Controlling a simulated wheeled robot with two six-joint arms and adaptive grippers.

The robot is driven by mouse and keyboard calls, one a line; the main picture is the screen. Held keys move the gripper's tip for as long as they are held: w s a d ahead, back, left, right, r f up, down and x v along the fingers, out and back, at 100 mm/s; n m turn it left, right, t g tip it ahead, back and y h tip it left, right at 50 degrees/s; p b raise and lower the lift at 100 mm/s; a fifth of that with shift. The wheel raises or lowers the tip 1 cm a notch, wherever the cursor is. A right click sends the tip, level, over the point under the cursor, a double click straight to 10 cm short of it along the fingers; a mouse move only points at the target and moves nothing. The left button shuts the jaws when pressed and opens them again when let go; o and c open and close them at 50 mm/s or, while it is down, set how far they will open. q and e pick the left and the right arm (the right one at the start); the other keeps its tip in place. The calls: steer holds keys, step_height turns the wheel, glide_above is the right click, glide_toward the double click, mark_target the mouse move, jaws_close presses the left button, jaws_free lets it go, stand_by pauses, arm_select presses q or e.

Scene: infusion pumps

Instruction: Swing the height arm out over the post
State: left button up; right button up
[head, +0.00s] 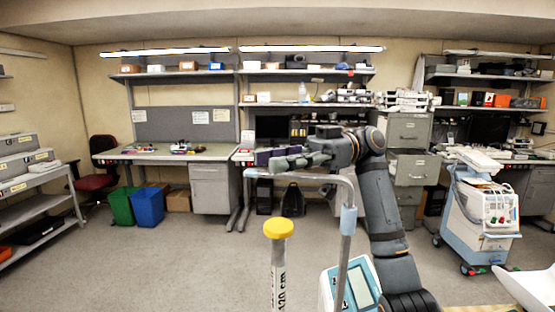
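The height arm (300,176) is a grey bent rod with a light blue collar (348,220). Its upright part stands to the right of the post, and its top bar runs left to a short down-turned tip. My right gripper (275,160) points left, just above and behind the bar in the picture. Contact and finger opening are unclear. My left gripper is out of view.
A light blue and white device with a screen (361,287) sits at the rod's foot. A wheeled blue-white cart (485,215) stands at the right. Benches (165,152), a filing cabinet (410,170) and bins (147,206) line the back.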

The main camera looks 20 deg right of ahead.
steer(key=v, duration=1.2)
